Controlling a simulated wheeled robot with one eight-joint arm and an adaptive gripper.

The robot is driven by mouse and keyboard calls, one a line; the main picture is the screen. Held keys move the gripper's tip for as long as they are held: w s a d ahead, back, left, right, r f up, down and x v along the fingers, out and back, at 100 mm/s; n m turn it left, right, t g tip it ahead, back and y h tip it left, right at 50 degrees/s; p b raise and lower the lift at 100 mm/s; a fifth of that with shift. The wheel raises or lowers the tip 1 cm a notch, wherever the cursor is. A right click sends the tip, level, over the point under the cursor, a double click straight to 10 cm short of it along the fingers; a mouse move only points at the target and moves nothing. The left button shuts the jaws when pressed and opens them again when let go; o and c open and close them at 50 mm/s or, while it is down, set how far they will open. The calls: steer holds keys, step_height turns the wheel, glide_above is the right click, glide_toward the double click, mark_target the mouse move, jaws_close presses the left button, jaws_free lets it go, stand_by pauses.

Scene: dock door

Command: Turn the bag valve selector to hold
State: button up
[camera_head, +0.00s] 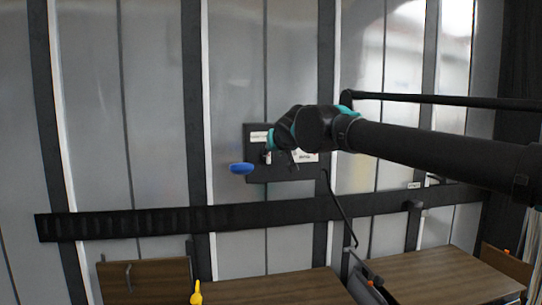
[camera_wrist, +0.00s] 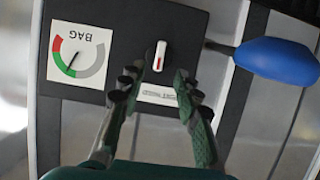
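The bag valve selector (camera_wrist: 160,57) is a small white knob with a red mark on a dark round base. In the wrist view its white bar stands nearly upright. It sits on a black panel (camera_wrist: 120,25), also visible in the head view (camera_head: 256,174). A small white label (camera_wrist: 161,97) lies below the selector, its text unreadable. My gripper (camera_wrist: 156,82) is open, one finger on each side just below the selector. No finger clearly touches it. In the head view my gripper hides the selector.
An upside-down BAG gauge (camera_wrist: 79,54) with red and green bands is left of the selector. A blue handle (camera_wrist: 278,61) on a dark lever sticks out on the right, close to my right finger; the head view also shows it (camera_head: 241,168). A dark rail (camera_head: 130,224) runs below the panel.

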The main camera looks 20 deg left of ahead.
steer(key=v, duration=0.4)
steer(key=shift+s+d+r, duration=0.15)
steer(key=shift+s, duration=0.2)
steer(key=w+d+f+m+g+h, duration=0.1)
steer(key=d+f+m+h, duration=0.15)
steer(key=d+f, duration=1.2)
steer(key=w+d+f+m+g+h, duration=0.2)
steer(key=d+f+h, duration=0.2)
steer(key=d+f, duration=1.05)
steer(key=s+d+f+m+g, duration=0.1)
steer(key=s+d+f+g, duration=0.1)
steer(key=s+d+f, duration=0.6)
steer(key=s+d+f+m+g, duration=0.1)
steer(key=s+d+f+g, duration=0.1)
steer(key=s+d+f, duration=0.6)
steer(key=s+f, duration=0.5)
steer(key=f, duration=0.1)
steer(key=shift+d+h, duration=0.25)
steer(key=shift+h, duration=0.1)
steer(key=shift+s, duration=0.1)
steer(key=shift+c, duration=0.3)
